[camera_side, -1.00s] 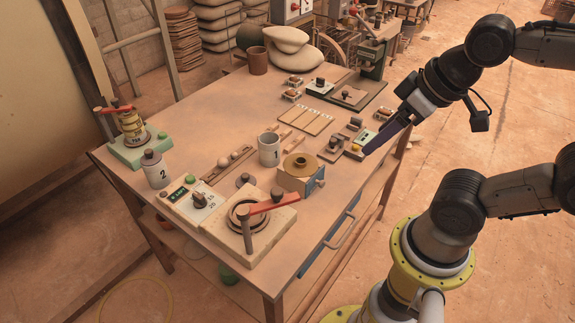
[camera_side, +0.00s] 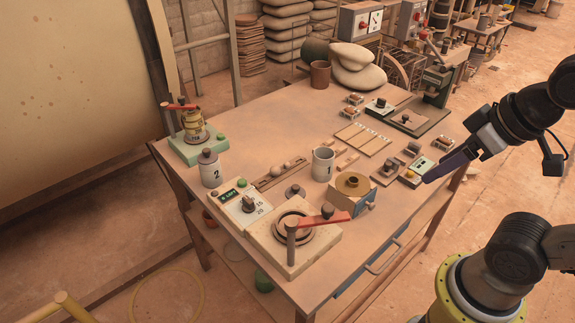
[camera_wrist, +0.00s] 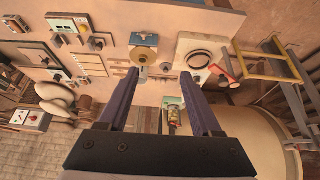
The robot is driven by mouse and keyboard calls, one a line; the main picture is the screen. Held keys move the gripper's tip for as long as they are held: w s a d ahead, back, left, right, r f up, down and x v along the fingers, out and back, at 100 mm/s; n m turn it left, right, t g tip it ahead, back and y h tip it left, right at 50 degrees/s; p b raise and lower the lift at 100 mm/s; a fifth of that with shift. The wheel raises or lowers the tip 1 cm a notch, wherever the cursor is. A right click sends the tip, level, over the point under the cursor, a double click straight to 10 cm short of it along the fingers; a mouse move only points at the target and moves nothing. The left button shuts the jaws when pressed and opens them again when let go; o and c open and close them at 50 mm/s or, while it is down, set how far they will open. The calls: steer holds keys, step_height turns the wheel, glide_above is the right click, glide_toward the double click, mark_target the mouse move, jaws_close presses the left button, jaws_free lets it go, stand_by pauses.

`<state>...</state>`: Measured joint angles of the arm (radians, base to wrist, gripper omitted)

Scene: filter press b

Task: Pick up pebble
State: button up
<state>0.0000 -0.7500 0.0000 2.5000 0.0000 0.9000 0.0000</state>
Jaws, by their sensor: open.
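Several small round pebbles (camera_side: 288,168) lie in a row in a narrow wooden tray (camera_side: 263,185) near the middle of the table, left of the mug marked 1. In the side view my gripper (camera_side: 427,181) is at the table's right edge, beside a small box with a yellow button, well right of the pebbles. In the wrist view my gripper (camera_wrist: 161,73) shows two dark fingers spread wide with nothing between them, above the table. I cannot make out the pebbles clearly in the wrist view.
The mug marked 1 (camera_side: 323,164) and a blue-sided box with a round brass top (camera_side: 352,191) stand between my gripper and the pebbles. A red-handled press (camera_side: 293,240) and a bottle marked 2 (camera_side: 210,170) are nearby.

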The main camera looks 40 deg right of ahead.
stand_by(0.3)
steer(key=w+r+m, duration=0.4)
steer(key=w+m, duration=0.2)
steer(key=w, duration=0.3)
steer(key=w+r+m, duration=0.5)
steer(key=w, duration=0.3)
steer(key=m+g, duration=0.3)
steer(key=m, duration=0.2)
glide_above(287, 164)
steer(key=s, duration=0.2)
steer(key=s+x, duration=0.2)
steer(key=x, duration=0.7)
steer(key=s+f+x, duration=0.1)
steer(key=x, duration=0.8)
steer(key=s+x, duration=0.2)
steer(key=x, duration=0.7)
steer(key=shift+s+f, duration=0.3)
steer(key=shift+f, duration=0.2)
steer(key=shift+x, duration=2.95)
steer(key=shift+d, duration=0.1)
